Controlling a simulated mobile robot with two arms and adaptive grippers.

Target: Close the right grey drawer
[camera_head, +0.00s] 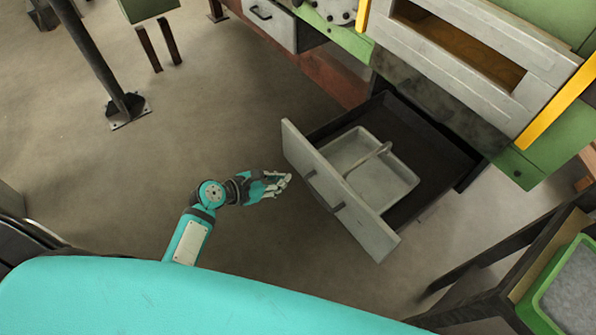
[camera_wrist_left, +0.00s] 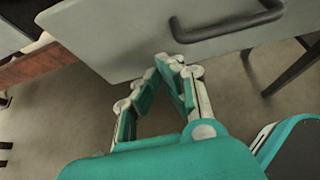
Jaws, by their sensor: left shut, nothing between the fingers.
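The right grey drawer (camera_head: 342,192) is pulled well out of the furnace bench in the head view. Its grey front panel has a dark bar handle, and a pale tray (camera_head: 372,168) with a bar-like grip lies inside it. My left gripper (camera_head: 286,183) is shut and empty, a little to the left of the drawer front. In the left wrist view the gripper (camera_wrist_left: 171,62) has its fingertips together close to the lower edge of the grey drawer front (camera_wrist_left: 120,35), below the dark handle (camera_wrist_left: 228,26). I cannot tell whether they touch. My right gripper is not in view.
Another grey drawer (camera_head: 270,17) is at the upper left of the bench. A dark post with a foot plate (camera_head: 127,108) stands at the left. A stand with a green-rimmed bin (camera_head: 560,290) is at the lower right. The floor left of the drawer is clear.

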